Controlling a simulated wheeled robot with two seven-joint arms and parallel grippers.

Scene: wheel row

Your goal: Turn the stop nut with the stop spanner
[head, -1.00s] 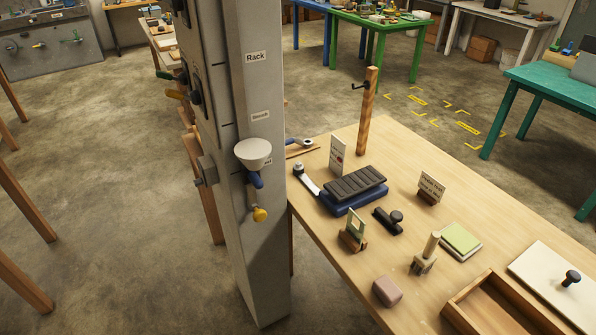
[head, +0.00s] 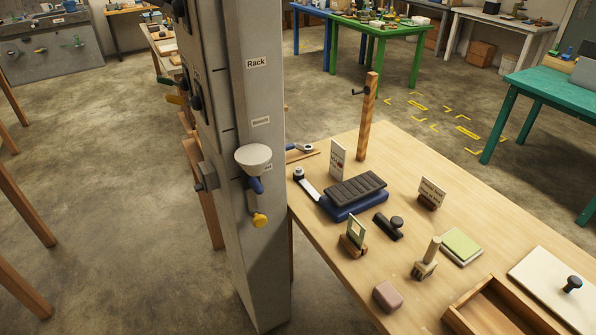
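I cannot make out a stop nut or a stop spanner for certain in the head view. A grey pillar (head: 262,220) stands left of the wooden table (head: 332,262). Its face carries labels reading "Rack" (head: 256,62) and "Bench" (head: 261,121); a lower label is partly hidden. A tool with a ring-like end (head: 301,148) lies at the table's far left corner, partly hidden by the pillar. Neither of my grippers is in view.
The table holds a blue-based device with dark ribbed top (head: 355,188), a wooden post (head: 368,118), a dark stamp (head: 388,226), a pink block (head: 387,297) and an open wooden tray (head: 487,305). Bare floor (head: 110,200) lies left of the pillar.

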